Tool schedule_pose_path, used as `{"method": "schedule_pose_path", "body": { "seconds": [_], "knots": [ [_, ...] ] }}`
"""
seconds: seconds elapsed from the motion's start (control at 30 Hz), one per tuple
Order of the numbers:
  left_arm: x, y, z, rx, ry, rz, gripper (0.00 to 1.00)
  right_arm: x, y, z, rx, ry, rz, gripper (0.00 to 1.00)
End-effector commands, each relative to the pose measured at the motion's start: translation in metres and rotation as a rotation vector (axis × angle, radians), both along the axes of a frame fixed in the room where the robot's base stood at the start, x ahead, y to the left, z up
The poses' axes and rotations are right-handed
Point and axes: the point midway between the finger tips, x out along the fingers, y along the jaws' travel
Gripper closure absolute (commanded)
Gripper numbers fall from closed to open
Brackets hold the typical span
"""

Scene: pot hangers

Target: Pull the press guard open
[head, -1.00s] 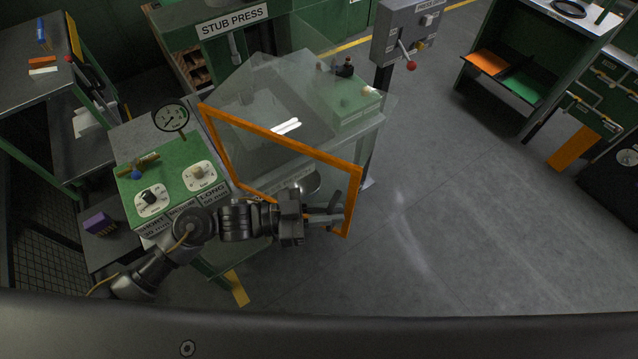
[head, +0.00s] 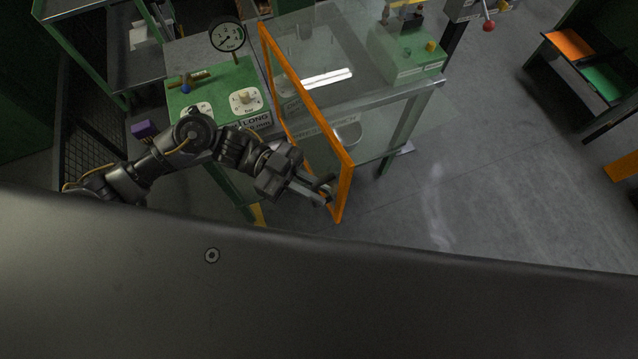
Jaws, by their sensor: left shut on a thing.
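The press guard (head: 345,175) is a clear panel in an orange frame, on the front of a glass-sided enclosure. It stands swung out at an angle, hinged toward the gauge side on the left, with its free edge toward me. My left gripper (head: 322,192) is at the lower free end of the guard, shut on its handle, which the fingers partly hide. My right gripper is not in view.
A green control panel (head: 213,90) with knobs and a round gauge (head: 228,38) stands left of the guard. A green box (head: 405,55) sits on the enclosure's right side. Open grey floor (head: 470,190) lies to the right.

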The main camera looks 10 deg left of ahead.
Motion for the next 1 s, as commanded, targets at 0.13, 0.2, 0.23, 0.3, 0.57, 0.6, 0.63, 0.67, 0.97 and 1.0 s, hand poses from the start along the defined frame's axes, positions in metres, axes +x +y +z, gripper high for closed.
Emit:
{"method": "schedule_pose_path", "body": {
  "seconds": [0.13,0.2,0.23,0.3,0.57,0.6,0.63,0.67,0.97,1.0],
  "knots": [
    [0.001,0.0,0.002,-0.005,-0.003,0.002,1.0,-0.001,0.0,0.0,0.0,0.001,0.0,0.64],
    [0.001,0.0,0.002,-0.005,-0.003,0.003,0.86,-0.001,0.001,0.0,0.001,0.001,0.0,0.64],
    [0.001,0.0,0.002,-0.005,-0.003,0.003,0.82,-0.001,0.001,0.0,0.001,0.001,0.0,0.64],
    [0.001,0.0,0.002,-0.004,-0.003,0.003,0.73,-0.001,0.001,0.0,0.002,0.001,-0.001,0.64],
    [0.0,0.0,0.001,-0.003,-0.001,0.004,0.7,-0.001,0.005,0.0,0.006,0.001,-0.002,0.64],
    [0.001,0.001,0.0,-0.002,-0.002,0.004,0.7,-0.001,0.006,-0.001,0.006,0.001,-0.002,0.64],
    [0.001,0.002,0.0,-0.002,-0.002,0.004,0.7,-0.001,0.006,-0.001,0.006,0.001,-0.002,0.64],
    [0.002,0.004,-0.001,-0.001,-0.002,0.005,0.7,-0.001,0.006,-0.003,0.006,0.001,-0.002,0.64],
    [0.02,0.052,-0.005,0.003,-0.004,0.006,0.7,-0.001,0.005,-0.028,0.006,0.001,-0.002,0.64],
    [0.023,0.06,-0.005,0.002,-0.004,0.006,0.7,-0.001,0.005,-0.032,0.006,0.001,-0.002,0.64]
  ]
}}
